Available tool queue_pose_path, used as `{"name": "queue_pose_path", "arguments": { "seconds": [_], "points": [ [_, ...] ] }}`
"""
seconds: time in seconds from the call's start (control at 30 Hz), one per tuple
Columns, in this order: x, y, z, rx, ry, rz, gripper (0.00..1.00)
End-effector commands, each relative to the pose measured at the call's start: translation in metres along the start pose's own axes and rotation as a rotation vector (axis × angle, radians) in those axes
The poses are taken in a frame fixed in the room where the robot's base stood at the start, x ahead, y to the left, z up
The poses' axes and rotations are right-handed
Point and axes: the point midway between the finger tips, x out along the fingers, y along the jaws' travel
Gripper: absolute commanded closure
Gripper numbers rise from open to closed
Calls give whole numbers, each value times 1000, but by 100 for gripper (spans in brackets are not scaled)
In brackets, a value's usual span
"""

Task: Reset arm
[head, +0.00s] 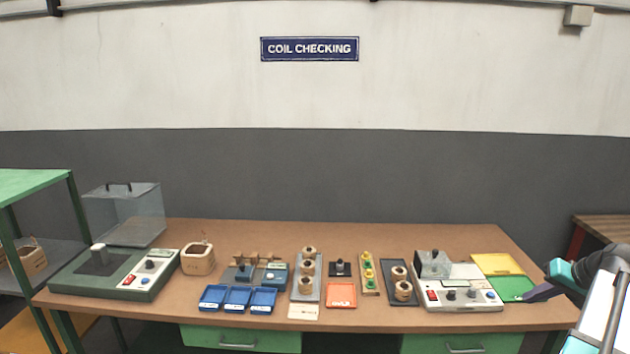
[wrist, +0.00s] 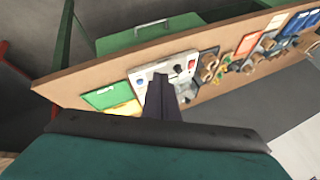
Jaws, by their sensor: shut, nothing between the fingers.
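My gripper (head: 534,295) is at the right end of the workbench in the head view, its dark fingers pointing left by the green tray (head: 512,287). In the wrist view the fingers (wrist: 160,82) are together, with nothing between them. They stand in front of the white test unit (wrist: 164,70) and hide part of it. My arm comes in from the right edge of the head view, bent, with teal and white links.
The wooden bench (head: 400,240) holds a white tester (head: 462,292), a yellow tray (head: 497,263), coils in grey trays (head: 306,290), blue bins (head: 237,298) and a green tester with a clear cover (head: 125,215). A green shelf (head: 30,185) stands left. The bench's back strip is clear.

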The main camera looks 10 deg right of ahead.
Motion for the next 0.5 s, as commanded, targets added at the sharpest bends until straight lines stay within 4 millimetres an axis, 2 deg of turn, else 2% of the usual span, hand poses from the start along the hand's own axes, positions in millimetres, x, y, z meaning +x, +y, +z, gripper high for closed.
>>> {"name": "queue_pose_path", "arguments": {
  "seconds": [0.17,0.33,0.5],
  "points": [
    [25,-19,3,-21,-31,-22,100],
    [60,-41,10,-43,-77,-51,100],
    [118,-78,33,-78,-157,-98,100]
  ]
}}
